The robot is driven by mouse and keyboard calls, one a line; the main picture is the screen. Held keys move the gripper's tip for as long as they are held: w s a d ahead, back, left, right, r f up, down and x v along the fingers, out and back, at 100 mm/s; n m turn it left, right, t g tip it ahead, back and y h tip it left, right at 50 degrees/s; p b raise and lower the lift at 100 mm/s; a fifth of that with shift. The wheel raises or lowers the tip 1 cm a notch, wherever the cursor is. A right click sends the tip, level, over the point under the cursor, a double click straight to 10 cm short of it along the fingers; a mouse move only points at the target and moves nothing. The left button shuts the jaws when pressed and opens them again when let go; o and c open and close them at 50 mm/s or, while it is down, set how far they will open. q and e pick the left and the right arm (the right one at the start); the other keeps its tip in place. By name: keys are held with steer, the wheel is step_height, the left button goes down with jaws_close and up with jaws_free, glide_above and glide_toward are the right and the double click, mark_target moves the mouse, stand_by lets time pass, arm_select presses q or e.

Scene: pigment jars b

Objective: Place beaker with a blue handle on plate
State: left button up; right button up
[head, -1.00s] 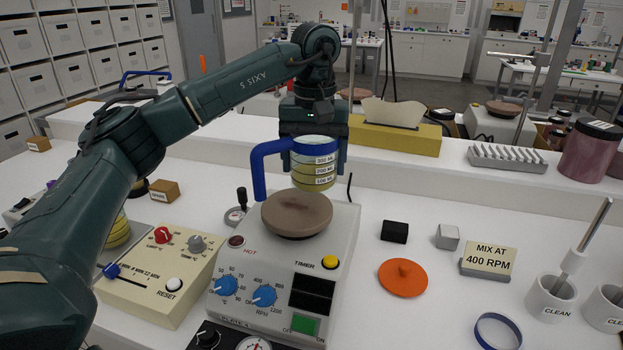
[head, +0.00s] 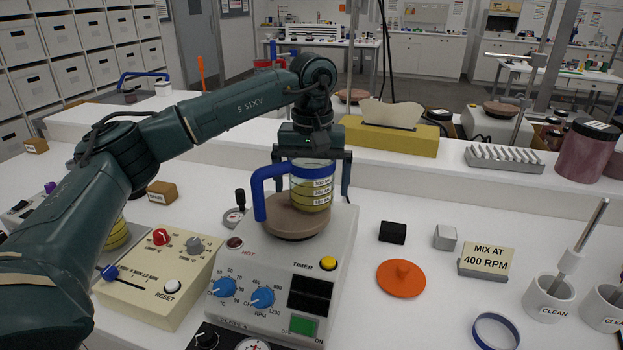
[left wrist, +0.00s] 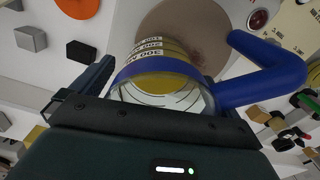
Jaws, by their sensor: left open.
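The beaker (head: 311,193) is clear with a blue rim band, a blue handle (head: 261,195), volume labels and yellow liquid. It stands upright on the round brown plate (head: 286,226) of the hotplate, towards the plate's back right. In the left wrist view the beaker (left wrist: 155,75) shows just beyond my gripper, with the brown plate (left wrist: 185,30) under it. My left gripper (head: 312,180) is open above and behind the beaker, its fingers spread wide to either side of it. Contact between fingers and beaker cannot be told. My right gripper is not in view.
The hotplate body (head: 262,290) has knobs and a green button. An orange lid (head: 401,279), black block (head: 393,232), grey block (head: 445,237) and sign (head: 485,260) lie to the right. A yellow box (head: 390,138) stands behind.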

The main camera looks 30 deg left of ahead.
arm_select(q)
step_height(320, 180, up, 12)
steer(key=shift+r+p, duration=0.2)
steer(key=shift+p, duration=0.2)
steer(key=shift+f, duration=0.1)
stand_by(0.6)
